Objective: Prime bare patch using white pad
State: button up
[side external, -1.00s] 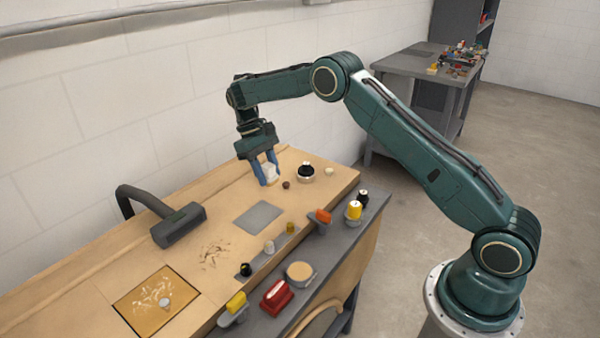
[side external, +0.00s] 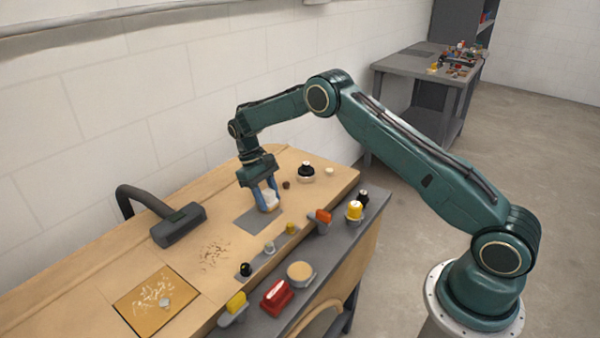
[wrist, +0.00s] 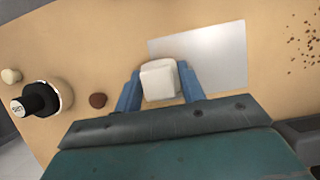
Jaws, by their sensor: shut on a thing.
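My gripper (side external: 266,199) has blue fingers and is shut on a white pad (side external: 270,200). The pad also shows between the fingers in the wrist view (wrist: 159,80). A flat grey patch (side external: 252,222) lies on the wooden bench top, and in the wrist view the patch (wrist: 215,55) is a plain pale rectangle. The pad is at the patch's right end in the side view, overlapping its edge in the wrist view. I cannot tell whether the pad touches the surface.
A black-topped bottle (side external: 306,172) and small knobs stand behind the gripper. A hose nozzle (side external: 178,224) lies at the left. Crumbs (side external: 214,253) and a littered tan panel (side external: 155,301) are on the bench. Coloured tools, including a red block (side external: 277,296), line the front ledge.

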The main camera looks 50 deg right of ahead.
aim_at(248, 231)
jog(key=shift+a, duration=5.4)
jog(key=shift+d, duration=5.8)
jog(key=shift+s+a, duration=0.15)
jog(key=shift+s, duration=0.5)
jog(key=shift+a, duration=5.65)
jog(key=shift+w+d, duration=0.1)
jog(key=shift+d, duration=5.6)
jog(key=shift+r, duration=4.05)
